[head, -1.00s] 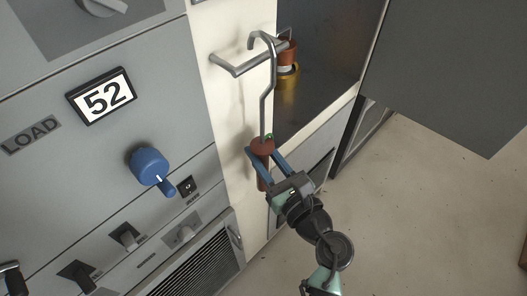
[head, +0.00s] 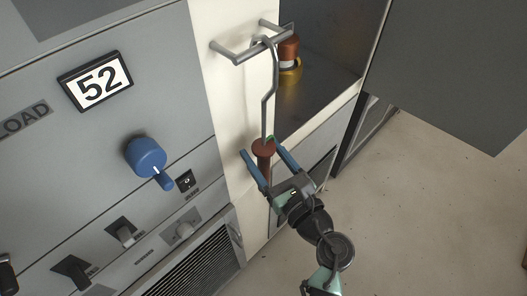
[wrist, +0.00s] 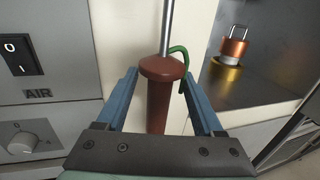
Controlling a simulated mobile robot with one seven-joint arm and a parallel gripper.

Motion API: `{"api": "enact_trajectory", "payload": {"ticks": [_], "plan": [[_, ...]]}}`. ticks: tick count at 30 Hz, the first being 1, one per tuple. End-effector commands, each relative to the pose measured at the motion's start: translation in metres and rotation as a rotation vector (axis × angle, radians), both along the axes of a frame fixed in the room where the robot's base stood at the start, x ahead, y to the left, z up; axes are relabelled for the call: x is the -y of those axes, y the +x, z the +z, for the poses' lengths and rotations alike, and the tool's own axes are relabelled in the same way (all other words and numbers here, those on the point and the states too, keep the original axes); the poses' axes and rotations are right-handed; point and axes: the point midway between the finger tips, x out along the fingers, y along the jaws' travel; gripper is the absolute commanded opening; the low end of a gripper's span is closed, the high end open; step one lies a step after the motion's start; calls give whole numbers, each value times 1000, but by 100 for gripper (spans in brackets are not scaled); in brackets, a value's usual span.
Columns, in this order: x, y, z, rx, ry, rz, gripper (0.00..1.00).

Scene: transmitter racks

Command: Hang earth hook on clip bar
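The earth hook is a grey metal rod (head: 268,95) with a bent top and a red-brown handle (head: 264,160). Its bent top rests over the clip bar (head: 238,57), a grey rail standing out from the cream panel, and the rod hangs down from it. My gripper (head: 261,148) is open around the handle, with a blue finger on each side. In the wrist view, gaps show between the handle (wrist: 159,100) and both fingers. A green lead (wrist: 183,62) loops from the handle's top. The exact contact of hook and bar is too small to tell.
An orange padlock-like item (wrist: 235,45) and a yellow ring (head: 290,76) are in the dark recess right of the bar. A grey panel with a blue knob (head: 147,157) is at left. A grey door (head: 450,70) stands at right over open floor (head: 420,200).

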Motion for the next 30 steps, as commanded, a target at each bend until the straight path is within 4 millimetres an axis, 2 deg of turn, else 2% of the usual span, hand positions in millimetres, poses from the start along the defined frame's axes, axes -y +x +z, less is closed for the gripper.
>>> {"api": "enact_trajectory", "payload": {"ticks": [7,11,14,24,30], "plan": [[0,-1,-2,-4,-1,0,68],[5,-8,-2,-4,0,-2,68],[13,-22,-3,-4,-1,-3,68],[50,-86,-3,-3,-1,-3,68],[62,-107,-1,-1,0,-1,68]]}}
